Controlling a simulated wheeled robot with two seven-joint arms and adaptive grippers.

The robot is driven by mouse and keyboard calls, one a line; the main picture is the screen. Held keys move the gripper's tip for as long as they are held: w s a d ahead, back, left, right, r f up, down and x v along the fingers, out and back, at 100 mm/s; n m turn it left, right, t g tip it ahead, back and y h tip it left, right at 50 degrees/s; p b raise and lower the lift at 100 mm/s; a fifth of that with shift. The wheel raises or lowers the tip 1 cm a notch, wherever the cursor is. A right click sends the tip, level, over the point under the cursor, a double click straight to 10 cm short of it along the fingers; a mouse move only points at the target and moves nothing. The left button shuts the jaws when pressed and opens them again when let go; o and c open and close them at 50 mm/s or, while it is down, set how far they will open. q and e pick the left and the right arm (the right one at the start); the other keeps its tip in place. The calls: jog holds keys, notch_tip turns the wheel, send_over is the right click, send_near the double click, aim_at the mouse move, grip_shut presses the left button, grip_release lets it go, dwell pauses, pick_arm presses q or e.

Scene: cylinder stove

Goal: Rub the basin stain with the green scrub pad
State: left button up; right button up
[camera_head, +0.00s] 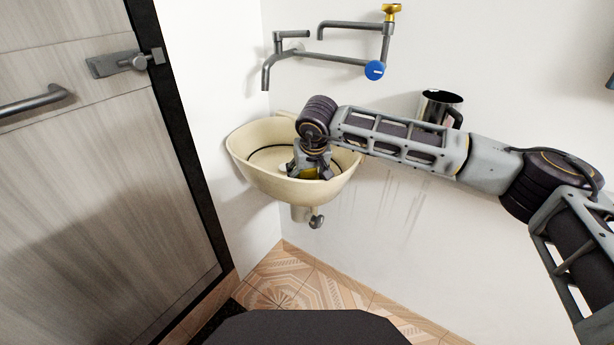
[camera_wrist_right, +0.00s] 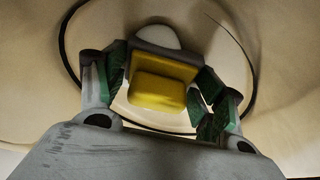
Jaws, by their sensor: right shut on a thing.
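The cream basin (camera_head: 240,146) hangs on the wall in the head view, and its inside fills the right wrist view (camera_wrist_right: 30,70). My right gripper (camera_head: 306,172) reaches down into it. In the wrist view its fingers (camera_wrist_right: 163,80) are shut on the scrub pad (camera_wrist_right: 160,88), a yellow block with a dark layer on its far side. Green parts show on the fingers. The pad is low in the basin; I cannot tell whether it touches the surface. A dark curved line (camera_wrist_right: 66,62) runs round the basin's inside; no separate stain can be made out. My left gripper is not in view.
A grey wall tap (camera_head: 325,58) with a blue knob is above the basin. A dark metal mug (camera_head: 437,103) stands behind my right arm. A drain pipe (camera_head: 300,213) hangs below the basin. A wooden door (camera_head: 90,170) with a handle is at left.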

jog(key=shift+w+d+f, duration=0.15)
jog(key=shift+w+d, duration=0.35)
jog(key=shift+d, duration=0.05)
jog(key=shift+w+d, duration=0.6)
jog(key=shift+w, duration=0.25)
jog(key=shift+w+d+f, duration=0.15)
jog(key=shift+w+f, duration=0.25)
jog(key=shift+w, duration=0.15)
jog(key=shift+c, duration=0.3)
jog(key=shift+s+r, duration=0.1)
jog(key=shift+r, duration=0.15)
jog(key=shift+w+d+r+p, duration=0.1)
jog(key=shift+w+d+p, duration=0.2)
jog(key=shift+w, duration=0.3)
jog(key=shift+w+d+r+p, duration=0.1)
jog(key=shift+w+d+p, duration=0.1)
jog(key=shift+w+d, duration=0.3)
